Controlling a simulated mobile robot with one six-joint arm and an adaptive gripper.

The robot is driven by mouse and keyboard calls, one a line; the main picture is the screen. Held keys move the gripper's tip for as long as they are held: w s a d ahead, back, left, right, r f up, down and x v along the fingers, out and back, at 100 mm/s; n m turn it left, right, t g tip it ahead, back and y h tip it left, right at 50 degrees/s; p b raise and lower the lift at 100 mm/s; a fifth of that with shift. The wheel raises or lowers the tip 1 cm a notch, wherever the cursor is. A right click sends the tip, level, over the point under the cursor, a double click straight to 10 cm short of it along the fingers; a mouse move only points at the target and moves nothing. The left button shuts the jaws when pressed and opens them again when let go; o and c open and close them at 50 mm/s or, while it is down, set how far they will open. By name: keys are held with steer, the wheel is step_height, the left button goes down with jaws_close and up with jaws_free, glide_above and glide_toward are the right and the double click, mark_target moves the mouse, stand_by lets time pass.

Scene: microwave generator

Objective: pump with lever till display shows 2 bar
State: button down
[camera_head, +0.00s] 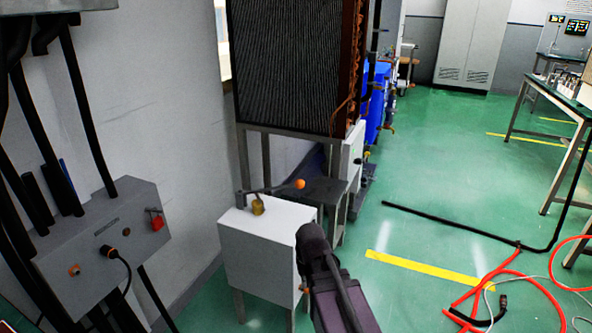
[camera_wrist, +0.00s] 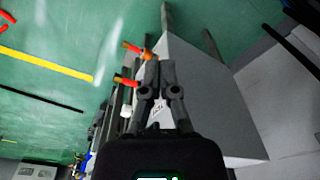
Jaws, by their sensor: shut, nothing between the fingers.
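The lever (camera_head: 275,189) has an orange ball knob (camera_head: 299,184) at its right end and a brass-coloured base (camera_head: 258,206) on top of a white box (camera_head: 262,260). My arm's dark end is in front of the box's right side in the head view, and the fingers are hidden there. In the wrist view my gripper (camera_wrist: 159,66) is shut and empty beside a pale grey box face (camera_wrist: 205,95). Orange-red fittings (camera_wrist: 126,80) show just left of the fingers; contact cannot be told. A pressure display cannot be made out clearly.
A grey control box (camera_head: 95,240) with cables stands at the left. A dark finned unit (camera_head: 292,65) on a metal frame stands behind the white box. Red hoses (camera_head: 485,290) and a black cable lie on the green floor at right. The middle floor is mostly clear.

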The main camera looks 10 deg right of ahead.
steer(key=w+r+m+t+p, duration=0.1)
steer(key=w+r+t+p, duration=0.1)
steer(key=w+r+p, duration=1)
steer(key=w+a+r+m+t+p, duration=0.1)
steer(key=w+r+t+p, duration=0.1)
steer(key=w+r+p, duration=1.1)
step_height(320, 180, up, 7)
steer(key=p, duration=0.4)
steer(key=shift+w+a+y, duration=0.2)
steer(key=shift+a+y, duration=0.1)
steer(key=shift+y, duration=0.1)
steer(key=shift+f, duration=0.1)
steer(key=b, duration=0.8)
glide_above(294, 184)
step_height(294, 184, down, 8)
steer(key=shift+r, duration=0.15)
steer(key=shift+s+d+f+b, duration=0.15)
steer(key=shift+f+b, duration=0.25)
steer(key=shift+b, duration=0.05)
